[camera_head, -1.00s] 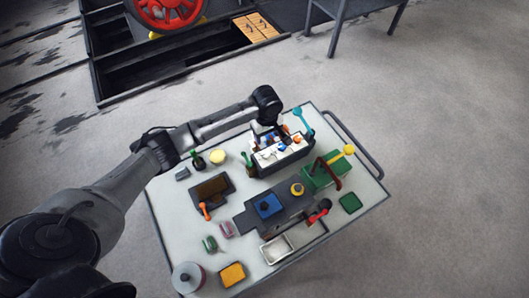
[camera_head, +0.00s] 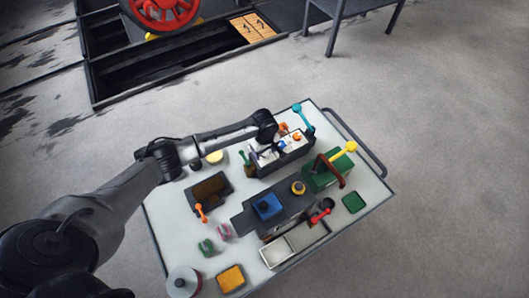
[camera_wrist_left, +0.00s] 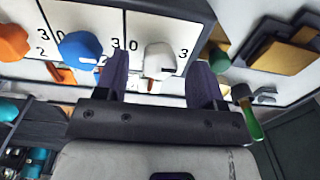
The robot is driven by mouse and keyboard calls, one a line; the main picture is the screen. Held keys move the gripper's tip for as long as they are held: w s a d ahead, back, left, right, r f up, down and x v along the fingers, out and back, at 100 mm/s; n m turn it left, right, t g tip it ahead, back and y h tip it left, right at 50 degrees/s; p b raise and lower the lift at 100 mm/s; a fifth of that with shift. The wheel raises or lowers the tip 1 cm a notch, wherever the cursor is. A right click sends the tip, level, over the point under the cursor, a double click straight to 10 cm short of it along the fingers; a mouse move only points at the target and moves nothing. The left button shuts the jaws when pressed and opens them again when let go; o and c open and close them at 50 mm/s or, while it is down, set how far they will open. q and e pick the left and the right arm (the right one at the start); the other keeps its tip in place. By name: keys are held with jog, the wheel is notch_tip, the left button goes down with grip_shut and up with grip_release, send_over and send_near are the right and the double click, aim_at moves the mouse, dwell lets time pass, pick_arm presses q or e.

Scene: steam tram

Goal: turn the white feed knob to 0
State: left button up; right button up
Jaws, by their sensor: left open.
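The white feed knob (camera_wrist_left: 158,60) shows in the left wrist view on a white panel (camera_wrist_left: 150,25) with printed numbers. A 0 is at its left and a 3 at its right; a dark mark on the knob lies low on its right side. My left gripper (camera_wrist_left: 158,66) is open, one finger on each side of the knob; contact cannot be told. A blue knob (camera_wrist_left: 80,48) and an orange knob (camera_wrist_left: 12,42) sit farther left. In the head view, my left gripper (camera_head: 259,152) is over the knob box (camera_head: 287,160), hiding part of it. My right gripper is not in view.
The box stands on a pale cart top (camera_head: 240,170). Close by are a teal lever (camera_head: 302,114), a green box (camera_head: 327,176) with a yellow-ended lever, and a dark unit with a blue block (camera_head: 267,206). A red-ended lever (camera_head: 320,215) stands nearer.

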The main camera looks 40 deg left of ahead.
pick_arm(q)
jog(key=shift+f, duration=0.4)
jog(key=shift+c, duration=0.3)
